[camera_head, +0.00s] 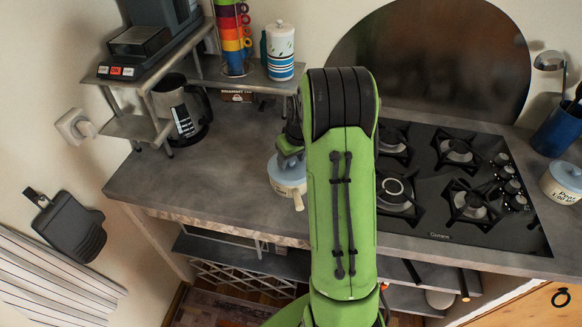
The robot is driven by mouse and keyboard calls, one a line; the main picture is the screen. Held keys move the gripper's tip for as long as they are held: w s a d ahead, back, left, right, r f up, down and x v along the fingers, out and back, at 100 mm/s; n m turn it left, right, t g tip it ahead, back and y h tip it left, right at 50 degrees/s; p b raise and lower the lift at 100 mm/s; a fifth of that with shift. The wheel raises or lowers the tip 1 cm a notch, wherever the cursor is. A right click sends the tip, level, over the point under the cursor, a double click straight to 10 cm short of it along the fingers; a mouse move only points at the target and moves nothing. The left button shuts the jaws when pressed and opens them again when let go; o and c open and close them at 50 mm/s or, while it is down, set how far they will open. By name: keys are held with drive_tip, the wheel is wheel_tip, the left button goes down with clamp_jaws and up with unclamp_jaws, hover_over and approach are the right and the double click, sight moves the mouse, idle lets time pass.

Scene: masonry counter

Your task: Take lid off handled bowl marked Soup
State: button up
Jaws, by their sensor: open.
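A small cream handled bowl (291,187) stands on the counter left of my arm, with its pale handle pointing toward the front edge. A light blue-grey lid (282,169) sits on it. I cannot read any mark on this bowl. My gripper (288,150) is at the lid, just above or beside it; contact is unclear. It is open, and my green arm hides much of it and the bowl's right side. A second cream bowl (559,190) with a blue lid (568,175) stands at the right edge; its dark writing is hard to read, perhaps starting "Pe".
A black gas hob (433,222) lies right of my arm. A metal shelf (262,83) with stacked cups (233,40) and a canister (280,52) stands behind. A glass jug (183,110) is at left. The left front counter (190,190) is clear.

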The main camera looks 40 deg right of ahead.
drive_tip(key=shift+s+r, duration=0.1)
drive_tip(key=shift+c, duration=0.9)
clamp_jaws()
